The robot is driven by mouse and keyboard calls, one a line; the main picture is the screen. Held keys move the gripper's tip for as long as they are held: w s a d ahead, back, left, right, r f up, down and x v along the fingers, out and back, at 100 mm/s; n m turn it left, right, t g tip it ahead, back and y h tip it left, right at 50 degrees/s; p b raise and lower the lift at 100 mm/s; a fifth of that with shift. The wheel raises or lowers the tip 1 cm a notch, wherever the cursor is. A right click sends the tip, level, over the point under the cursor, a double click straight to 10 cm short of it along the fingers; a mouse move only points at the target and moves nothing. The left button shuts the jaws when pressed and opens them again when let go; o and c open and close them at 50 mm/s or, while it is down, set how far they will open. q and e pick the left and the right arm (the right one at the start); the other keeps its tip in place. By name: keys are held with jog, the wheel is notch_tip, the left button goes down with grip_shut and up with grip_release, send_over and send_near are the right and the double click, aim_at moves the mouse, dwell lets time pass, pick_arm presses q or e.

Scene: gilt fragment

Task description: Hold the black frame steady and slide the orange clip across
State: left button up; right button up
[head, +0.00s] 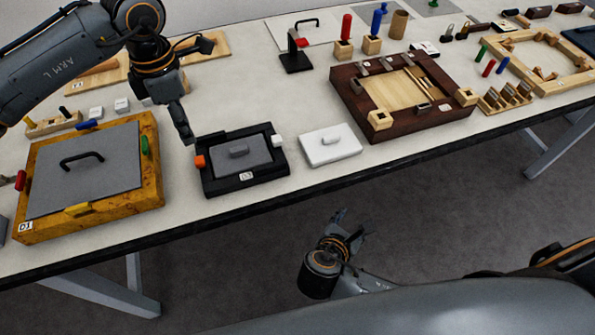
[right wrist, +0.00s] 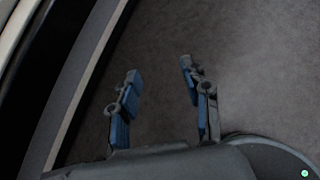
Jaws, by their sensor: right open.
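The black frame (head: 215,182), labelled D3, lies on the table with a grey handled plate (head: 240,157) set in it. The orange clip (head: 200,161) sits on the frame's left side, and a white clip (head: 277,141) sits on its right side. My left gripper (head: 188,138) points down just above and behind the frame's left part, near the orange clip. Whether its fingers are parted is unclear. My right gripper (head: 352,222) is in front of the table, below its edge, open and empty. Its parted fingers (right wrist: 160,100) show over bare floor in the right wrist view.
A yellow frame (head: 150,185) with a grey lid stands left of the black frame. A white handled plate (head: 331,158) lies to its right. A dark brown frame (head: 375,134) stands further right. The table's front strip is clear.

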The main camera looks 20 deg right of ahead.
notch_tip(320, 180, up, 11)
jog(key=n+t, duration=0.2)
jog(key=n+t+y, duration=0.4)
jog(key=n+y, duration=0.5)
jog(key=n, duration=0.1)
send_near(277, 140)
jog(key=x, duration=0.9)
jog(key=shift+c, duration=0.4)
grip_shut()
